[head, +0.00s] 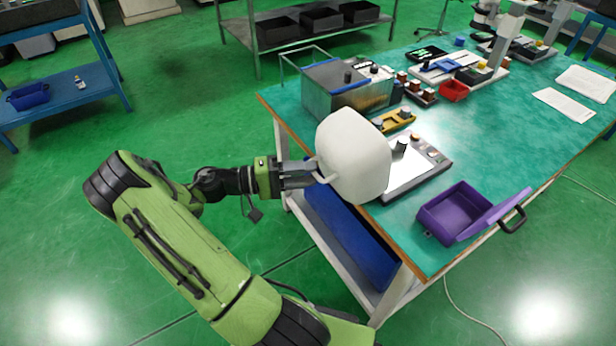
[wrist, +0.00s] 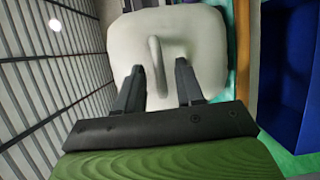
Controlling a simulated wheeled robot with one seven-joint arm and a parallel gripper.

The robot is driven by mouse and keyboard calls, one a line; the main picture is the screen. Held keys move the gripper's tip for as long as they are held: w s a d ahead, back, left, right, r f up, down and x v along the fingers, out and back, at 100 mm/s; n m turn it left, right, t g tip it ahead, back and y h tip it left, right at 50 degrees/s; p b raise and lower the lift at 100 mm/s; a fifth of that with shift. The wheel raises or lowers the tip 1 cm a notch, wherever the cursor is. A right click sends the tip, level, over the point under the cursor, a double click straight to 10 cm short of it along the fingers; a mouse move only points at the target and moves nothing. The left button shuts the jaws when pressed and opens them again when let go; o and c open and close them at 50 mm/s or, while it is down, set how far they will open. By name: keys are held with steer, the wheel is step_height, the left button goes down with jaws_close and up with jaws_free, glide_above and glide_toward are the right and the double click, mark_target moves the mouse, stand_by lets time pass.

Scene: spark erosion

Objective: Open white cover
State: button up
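The white cover (head: 352,155) is a rounded, box-like shell at the near left edge of the green table. It hides part of the flat grey-and-white device (head: 414,166) beside it, and I cannot tell how it is attached. In the wrist view the cover (wrist: 200,40) faces me, with a curved white handle (wrist: 156,62) on it. My gripper (head: 314,172) is at the cover's left side, in front of the handle. In the wrist view my gripper's fingers (wrist: 159,80) are apart, one on each side of the handle, with visible gaps.
A purple box (head: 455,212) with its lid open stands right of the cover. A metal-framed tank (head: 345,90) and a yellow tool (head: 393,119) are behind it. A blue panel (head: 350,237) is below the tabletop (head: 490,130).

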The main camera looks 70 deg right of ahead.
steer(key=shift+s+d, duration=0.2)
steer(key=shift+s, duration=0.25)
jaws_close()
